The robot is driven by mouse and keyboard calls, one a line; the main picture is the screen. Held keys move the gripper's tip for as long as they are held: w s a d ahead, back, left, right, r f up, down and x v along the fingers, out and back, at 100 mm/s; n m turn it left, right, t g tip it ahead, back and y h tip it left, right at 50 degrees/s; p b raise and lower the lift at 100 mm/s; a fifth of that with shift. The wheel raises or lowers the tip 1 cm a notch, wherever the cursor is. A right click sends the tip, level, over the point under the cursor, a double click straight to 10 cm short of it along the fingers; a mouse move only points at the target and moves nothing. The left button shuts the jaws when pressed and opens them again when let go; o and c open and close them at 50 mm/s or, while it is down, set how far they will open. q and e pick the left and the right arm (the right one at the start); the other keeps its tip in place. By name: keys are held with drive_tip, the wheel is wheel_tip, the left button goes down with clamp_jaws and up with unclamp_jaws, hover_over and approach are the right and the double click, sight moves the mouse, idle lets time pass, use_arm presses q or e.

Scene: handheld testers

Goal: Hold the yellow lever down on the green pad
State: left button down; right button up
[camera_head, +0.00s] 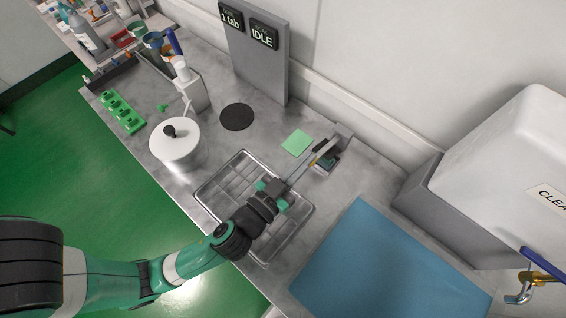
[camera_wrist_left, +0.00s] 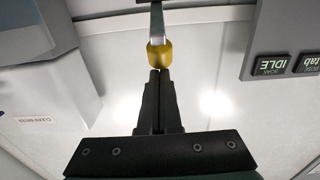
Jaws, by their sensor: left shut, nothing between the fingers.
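The yellow lever (camera_head: 312,162) shows as a small yellow tip on a grey bar beside a dark handheld tester on the counter. In the left wrist view the yellow tip (camera_wrist_left: 160,54) is right at the ends of my fingers; I cannot tell whether they touch it. My left gripper (camera_head: 307,168) is shut and empty, reaching over the metal rack toward the lever; its closed fingers also show in the wrist view (camera_wrist_left: 160,76). The light green pad (camera_head: 297,143) lies flat and bare on the counter, just behind the lever tip. My right gripper is out of view.
A wire rack (camera_head: 208,191) lies under my left arm. A blue mat (camera_head: 375,265) is at the front right. A grey panel (camera_head: 257,60) with a display reading IDLE stands behind. A white pot (camera_head: 175,148) and a black disc (camera_head: 237,117) are to the left.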

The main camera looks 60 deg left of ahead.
use_arm(q)
drive_tip(key=b+v, duration=0.2)
drive_tip(key=v, duration=0.7)
drive_tip(key=shift+s+b, duration=0.35)
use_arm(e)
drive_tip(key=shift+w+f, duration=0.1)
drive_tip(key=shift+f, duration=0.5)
use_arm(q)
drive_tip(key=shift+d+r, duration=0.1)
drive_tip(key=shift+r, duration=0.05)
